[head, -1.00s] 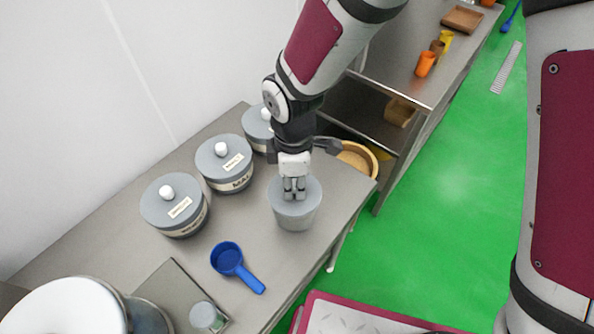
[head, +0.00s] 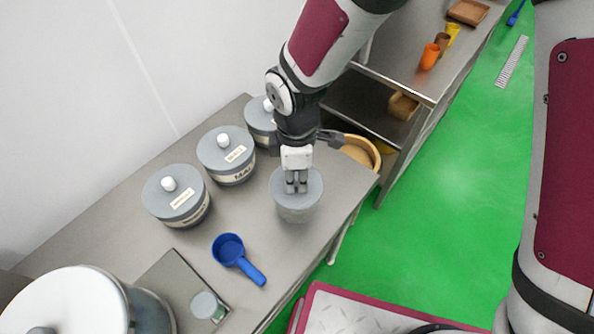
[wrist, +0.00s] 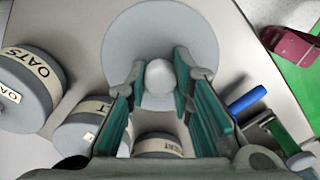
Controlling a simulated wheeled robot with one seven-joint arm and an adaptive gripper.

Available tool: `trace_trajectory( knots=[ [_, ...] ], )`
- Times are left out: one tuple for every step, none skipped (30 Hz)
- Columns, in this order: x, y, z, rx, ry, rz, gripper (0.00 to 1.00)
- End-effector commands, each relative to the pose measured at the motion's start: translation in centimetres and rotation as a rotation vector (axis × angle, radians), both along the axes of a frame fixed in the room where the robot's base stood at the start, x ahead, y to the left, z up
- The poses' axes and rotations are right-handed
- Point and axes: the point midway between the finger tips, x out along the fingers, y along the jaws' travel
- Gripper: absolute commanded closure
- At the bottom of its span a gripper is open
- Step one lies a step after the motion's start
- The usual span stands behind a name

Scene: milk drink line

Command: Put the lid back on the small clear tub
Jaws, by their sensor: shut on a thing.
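The small clear tub (head: 295,214) stands on the grey counter near its right edge; it looks pale and translucent. The grey lid (head: 310,181) sits over its mouth and looks level and centred; I cannot tell whether it is fully seated. My gripper (head: 296,184) points down from above and is shut on the lid's knob. In the wrist view the white knob (wrist: 159,74) is between my two fingers (wrist: 158,92), with the round lid (wrist: 168,25) around it. The lid hides the tub there.
Several grey lidded canisters (head: 227,155) stand along the wall, close left of my gripper. A blue scoop (head: 229,248) lies in front. A large white-lidded pot (head: 65,305) and a small jar (head: 207,306) are at the near left.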

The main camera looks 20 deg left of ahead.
Motion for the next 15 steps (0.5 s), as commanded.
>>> trace_trajectory(
  knots=[
    [0.02, 0.00, -0.03, 0.000, 0.000, 0.000, 1.00],
    [0.03, 0.00, -0.05, 0.000, 0.000, 0.001, 1.00],
    [0.02, 0.02, -0.05, 0.000, 0.000, 0.002, 1.00],
    [0.01, 0.01, -0.04, 0.000, 0.000, 0.002, 1.00],
    [0.01, 0.01, -0.04, 0.000, 0.000, 0.002, 1.00],
    [0.00, 0.02, -0.04, 0.000, 0.000, 0.001, 1.00],
    [0.00, 0.02, -0.04, 0.000, 0.000, 0.001, 1.00],
    [0.00, 0.02, -0.04, 0.000, 0.000, 0.001, 1.00],
    [0.01, 0.01, -0.04, 0.000, 0.000, 0.001, 1.00],
    [0.01, 0.01, -0.04, 0.000, 0.000, 0.001, 1.00],
    [0.01, 0.01, -0.03, 0.000, 0.000, 0.001, 1.00],
    [0.01, 0.01, -0.03, 0.000, 0.000, 0.001, 0.70],
    [0.01, 0.01, -0.03, 0.000, 0.000, 0.001, 0.63],
    [0.01, 0.01, -0.03, 0.000, 0.000, 0.001, 0.56],
    [0.01, 0.01, -0.03, 0.000, 0.000, 0.001, 0.55]
  ],
)
